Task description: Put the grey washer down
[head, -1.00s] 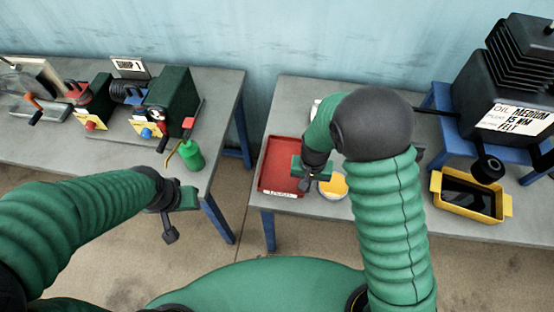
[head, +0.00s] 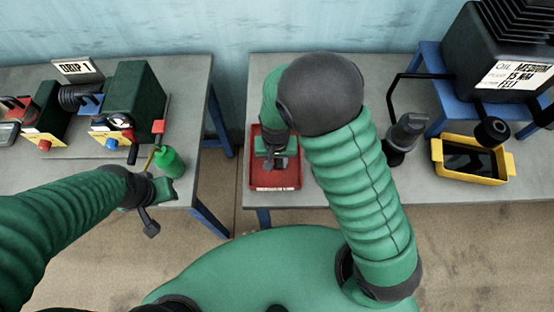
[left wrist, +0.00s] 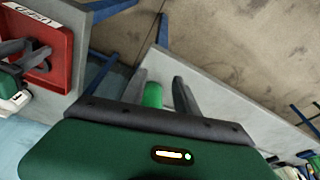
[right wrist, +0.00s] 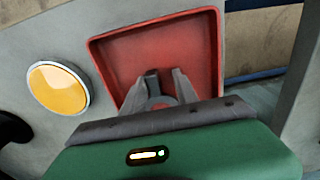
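The grey washer (right wrist: 162,103) shows as a ring between the fingers of my right gripper (right wrist: 160,85), which appears shut on it. They are over the red tray (right wrist: 205,50); the gap to the tray floor is hard to judge. In the head view my right gripper (head: 279,162) is over the same tray (head: 258,180), and the washer is hard to make out. My left gripper (head: 160,192) is open and empty in front of the left table. In the left wrist view a green bottle (left wrist: 153,95) shows beyond its parted fingers.
In the right wrist view a round dish with yellow contents (right wrist: 58,88) stands beside the tray. A green bottle (head: 169,159) stands at the left table's edge. A yellow pan (head: 440,165) with dark oil and a black machine (head: 490,50) are at right. A gap separates the tables.

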